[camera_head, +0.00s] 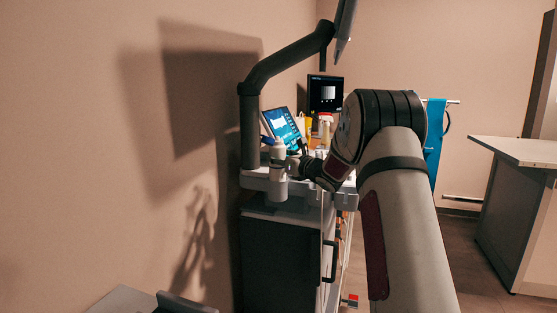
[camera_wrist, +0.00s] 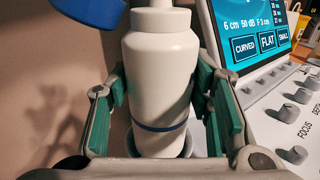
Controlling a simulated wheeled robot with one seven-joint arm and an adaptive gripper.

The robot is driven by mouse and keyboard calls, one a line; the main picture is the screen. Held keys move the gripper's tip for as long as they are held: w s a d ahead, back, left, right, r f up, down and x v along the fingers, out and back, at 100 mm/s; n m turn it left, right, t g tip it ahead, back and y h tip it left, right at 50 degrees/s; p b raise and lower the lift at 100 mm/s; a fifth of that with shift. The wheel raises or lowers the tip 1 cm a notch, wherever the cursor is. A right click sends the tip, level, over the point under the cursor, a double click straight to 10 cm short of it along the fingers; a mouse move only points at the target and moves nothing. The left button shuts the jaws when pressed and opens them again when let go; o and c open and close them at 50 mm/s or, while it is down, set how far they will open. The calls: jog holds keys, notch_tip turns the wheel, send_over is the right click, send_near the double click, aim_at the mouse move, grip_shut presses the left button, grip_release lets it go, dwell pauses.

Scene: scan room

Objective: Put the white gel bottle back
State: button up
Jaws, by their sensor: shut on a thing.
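The white gel bottle (camera_wrist: 160,85) stands upright between the green-padded fingers of my gripper (camera_wrist: 163,100) in the wrist view. It has a white cap and a thin dark blue band low on its body. My gripper is shut on it, one finger on each side. The bottle's base is down at a round grey holder rim (camera_wrist: 187,148); I cannot tell if it rests on the bottom. In the head view the bottle (camera_head: 278,152) is small, at the left edge of the ultrasound cart (camera_head: 256,182), with my gripper (camera_head: 291,165) at its right side.
The cart's lit touchscreen (camera_head: 281,126) and control panel with knobs (camera_wrist: 290,120) are close right of the bottle. A blue object (camera_wrist: 95,12) is at upper left in the wrist view. A monitor arm (camera_head: 285,62) rises behind. The wall is to the left.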

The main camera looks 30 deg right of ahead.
jog(key=shift+f+b, duration=0.3)
jog(key=shift+b, duration=0.4)
jog(key=o, duration=0.7)
jog(key=shift+r, duration=0.1)
jog(key=shift+r+p, duration=0.45)
jog(key=shift+p, duration=0.5)
jog(key=s, duration=1.2)
jog(key=shift+d+f, duration=0.2)
jog(key=shift+d, duration=0.2)
